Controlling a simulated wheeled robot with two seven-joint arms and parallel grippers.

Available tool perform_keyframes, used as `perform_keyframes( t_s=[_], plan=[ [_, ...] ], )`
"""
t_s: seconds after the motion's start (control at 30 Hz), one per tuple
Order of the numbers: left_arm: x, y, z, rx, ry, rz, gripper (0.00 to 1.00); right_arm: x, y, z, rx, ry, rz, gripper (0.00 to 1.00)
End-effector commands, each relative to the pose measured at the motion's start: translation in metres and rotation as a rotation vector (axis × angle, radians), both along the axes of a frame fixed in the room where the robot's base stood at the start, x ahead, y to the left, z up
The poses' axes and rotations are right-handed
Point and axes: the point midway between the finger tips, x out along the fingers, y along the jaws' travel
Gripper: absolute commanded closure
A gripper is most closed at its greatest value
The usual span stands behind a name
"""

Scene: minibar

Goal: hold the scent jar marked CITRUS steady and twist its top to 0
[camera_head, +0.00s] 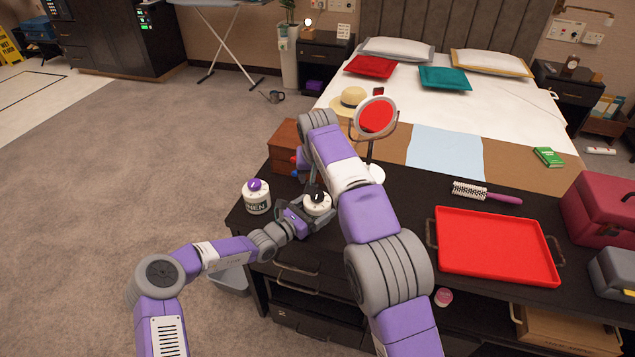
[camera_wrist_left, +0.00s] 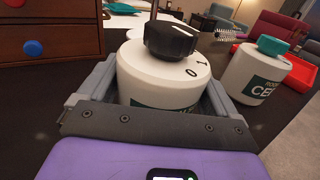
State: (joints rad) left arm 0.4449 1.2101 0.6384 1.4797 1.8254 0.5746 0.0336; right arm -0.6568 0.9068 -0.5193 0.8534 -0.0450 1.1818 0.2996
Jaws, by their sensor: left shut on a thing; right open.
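A round white jar (camera_wrist_left: 150,75) with a black knob top (camera_wrist_left: 171,39) stands upright between the fingers of my left gripper, which is shut on its body. The marks 0 and 1 show on its shoulder, and a pale line shows on the knob; I cannot tell which mark it points to. The label's lower part is hidden by my gripper, so its name cannot be read. In the head view the jar (camera_head: 317,206) and my left gripper (camera_head: 312,212) are at the dark table's left part. My right arm reaches over from the right; its gripper is hidden behind the arm.
A purple-topped jar (camera_head: 257,199) stands left of my left gripper. A teal-topped jar (camera_wrist_left: 255,72) shows right in the wrist view. A small wooden drawer box (camera_head: 284,146), a round mirror (camera_head: 376,117) and a red tray (camera_head: 495,246) are on the table (camera_head: 405,205).

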Motion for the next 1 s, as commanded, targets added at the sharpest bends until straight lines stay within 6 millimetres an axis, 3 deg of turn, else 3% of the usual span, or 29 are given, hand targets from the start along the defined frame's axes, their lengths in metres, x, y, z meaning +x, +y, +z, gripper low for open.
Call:
perform_keyframes(
  t_s=[0.47,0.5,0.53,0.83,1.0],
  plan=[
    [0.000,0.000,0.000,0.000,0.000,-0.001,0.45,-0.004,0.000,0.008,0.000,0.000,0.000,0.31],
    [0.000,0.000,0.000,0.000,0.000,-0.001,0.06,-0.004,0.000,0.008,0.000,0.000,0.000,0.31],
    [0.000,0.000,0.000,0.000,0.000,-0.001,0.02,-0.004,0.000,0.008,0.000,0.000,0.000,0.31],
    [-0.002,0.002,0.000,0.000,0.000,0.000,0.00,-0.003,0.000,0.008,0.000,0.000,0.000,0.31],
    [-0.014,0.017,0.000,0.001,0.001,0.001,0.00,-0.003,0.000,0.008,0.000,0.000,0.000,0.31]
  ],
)
